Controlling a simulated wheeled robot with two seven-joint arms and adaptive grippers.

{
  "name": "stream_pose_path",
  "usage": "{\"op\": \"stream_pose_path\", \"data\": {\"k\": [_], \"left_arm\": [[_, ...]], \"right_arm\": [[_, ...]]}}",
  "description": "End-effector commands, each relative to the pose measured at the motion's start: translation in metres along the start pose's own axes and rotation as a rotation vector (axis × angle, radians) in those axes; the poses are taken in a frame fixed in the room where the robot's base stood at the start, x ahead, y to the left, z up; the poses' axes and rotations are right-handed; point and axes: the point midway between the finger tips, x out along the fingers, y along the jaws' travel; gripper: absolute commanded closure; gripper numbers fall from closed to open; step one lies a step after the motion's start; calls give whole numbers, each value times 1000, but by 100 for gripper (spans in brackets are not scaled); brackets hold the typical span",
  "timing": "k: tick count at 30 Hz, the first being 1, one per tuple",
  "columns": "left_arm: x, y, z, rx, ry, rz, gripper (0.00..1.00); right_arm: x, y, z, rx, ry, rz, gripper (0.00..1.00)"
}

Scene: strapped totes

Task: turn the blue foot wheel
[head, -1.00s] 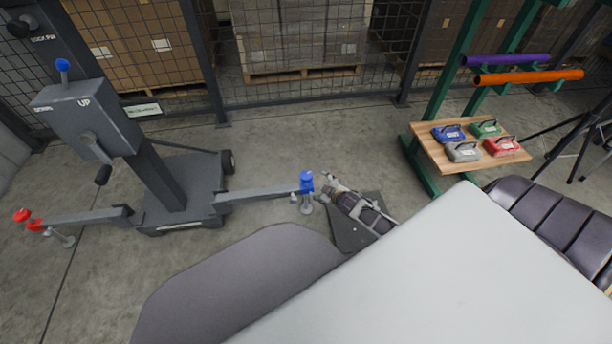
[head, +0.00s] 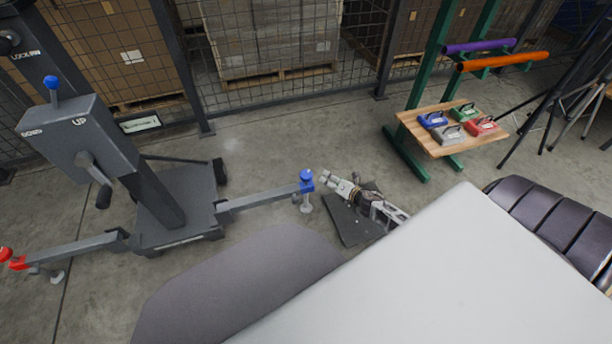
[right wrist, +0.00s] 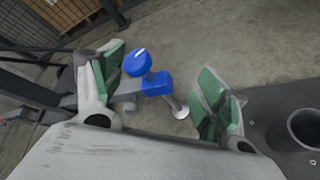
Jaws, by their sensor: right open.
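The blue foot wheel (head: 307,175) is a round blue knob with a white mark, at the end of the grey outrigger arm (head: 262,197) of the lift. In the right wrist view the blue wheel (right wrist: 138,63) sits atop a blue bracket (right wrist: 156,84), with a round silver foot (right wrist: 180,112) below. My right gripper (head: 326,178) is just right of the wheel in the head view. In the right wrist view my right gripper (right wrist: 158,92) is open, its green-padded fingers apart with the wheel and bracket showing between them. I cannot tell any contact. My left gripper is not in view.
The grey lift post with its crank box (head: 80,135) stands at the left. A red foot wheel (head: 6,254) is on its other outrigger. A dark plate (head: 350,232) lies near my right arm. A wooden shelf (head: 455,144) with coloured weights stands right. Bare floor lies behind the wheel.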

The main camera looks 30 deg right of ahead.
Motion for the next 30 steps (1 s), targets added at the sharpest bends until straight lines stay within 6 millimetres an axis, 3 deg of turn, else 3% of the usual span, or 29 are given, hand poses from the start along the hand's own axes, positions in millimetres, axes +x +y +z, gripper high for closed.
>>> {"op": "stream_pose_path", "data": {"k": [15,22,30], "left_arm": [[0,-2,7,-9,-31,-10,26],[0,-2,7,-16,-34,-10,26],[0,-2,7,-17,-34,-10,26]], "right_arm": [[-3,22,-22,-659,54,136,26],[-3,24,-23,-815,46,154,26],[-3,24,-23,-845,43,155,26]]}}
